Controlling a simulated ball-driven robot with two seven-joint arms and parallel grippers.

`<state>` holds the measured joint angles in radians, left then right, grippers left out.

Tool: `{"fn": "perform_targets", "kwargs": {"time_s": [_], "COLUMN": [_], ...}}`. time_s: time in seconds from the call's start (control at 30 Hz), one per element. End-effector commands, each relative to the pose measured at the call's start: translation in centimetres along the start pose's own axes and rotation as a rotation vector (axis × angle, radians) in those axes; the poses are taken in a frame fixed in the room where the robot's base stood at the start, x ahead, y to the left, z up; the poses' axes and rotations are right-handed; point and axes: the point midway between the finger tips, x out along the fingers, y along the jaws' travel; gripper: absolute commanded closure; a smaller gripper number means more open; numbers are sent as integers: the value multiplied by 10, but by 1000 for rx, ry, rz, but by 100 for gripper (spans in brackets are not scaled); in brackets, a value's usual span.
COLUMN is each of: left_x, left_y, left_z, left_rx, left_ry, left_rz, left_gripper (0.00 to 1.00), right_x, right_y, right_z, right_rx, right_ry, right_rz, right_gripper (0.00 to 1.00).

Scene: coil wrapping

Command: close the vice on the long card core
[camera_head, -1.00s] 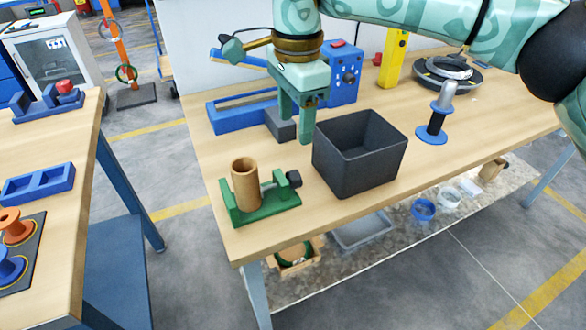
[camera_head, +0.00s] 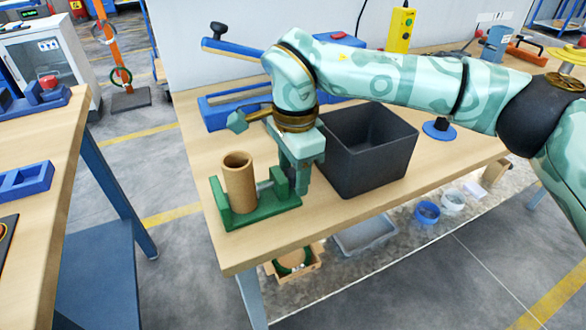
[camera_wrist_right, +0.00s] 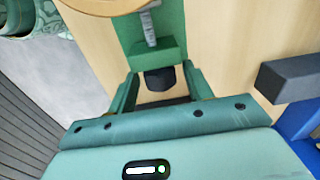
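The green vice (camera_head: 262,212) sits near the table's front left corner. The long card core (camera_head: 239,182), a tan tube, stands upright in it, beside the left jaw; I cannot tell whether both jaws touch it. My right gripper (camera_head: 294,178) is low at the vice's right end and hides the knob there. In the right wrist view the gripper (camera_wrist_right: 163,92) is open, with a finger on either side of the dark knob (camera_wrist_right: 160,79) and gaps beside it. The vice's screw (camera_wrist_right: 148,28) and the core's rim (camera_wrist_right: 100,4) show beyond. My left gripper is not in view.
A dark grey open bin (camera_head: 368,160) stands close to the right of my right gripper. A long blue fixture (camera_head: 215,113) lies behind the vice. A blue-based stand (camera_head: 438,131) is right of the bin. The table's front edge is just before the vice.

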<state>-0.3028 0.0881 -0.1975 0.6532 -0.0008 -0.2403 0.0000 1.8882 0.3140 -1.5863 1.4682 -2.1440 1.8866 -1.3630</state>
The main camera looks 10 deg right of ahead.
Motion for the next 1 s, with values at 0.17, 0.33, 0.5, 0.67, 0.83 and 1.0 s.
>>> {"fn": "perform_targets", "kwargs": {"time_s": [0.17, 0.33, 0.5, 0.67, 0.83, 1.0], "left_x": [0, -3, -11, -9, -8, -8], "left_y": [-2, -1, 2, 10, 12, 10], "left_z": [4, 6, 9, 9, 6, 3], "left_rx": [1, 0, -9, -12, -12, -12], "left_ry": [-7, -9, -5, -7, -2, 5], "left_rz": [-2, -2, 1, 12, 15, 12], "left_gripper": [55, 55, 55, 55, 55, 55], "right_x": [0, -1, -2, 2, 1, 1], "right_y": [0, 0, -3, -4, -4, -4], "right_z": [0, 0, 0, 0, 0, 0], "right_rx": [0, 1, 1, 0, -1, -2], "right_ry": [0, 2, 3, -3, -7, -7], "right_rz": [0, 26, 142, 232, 253, 251], "right_gripper": [89, 89, 89, 89, 89, 89]}}
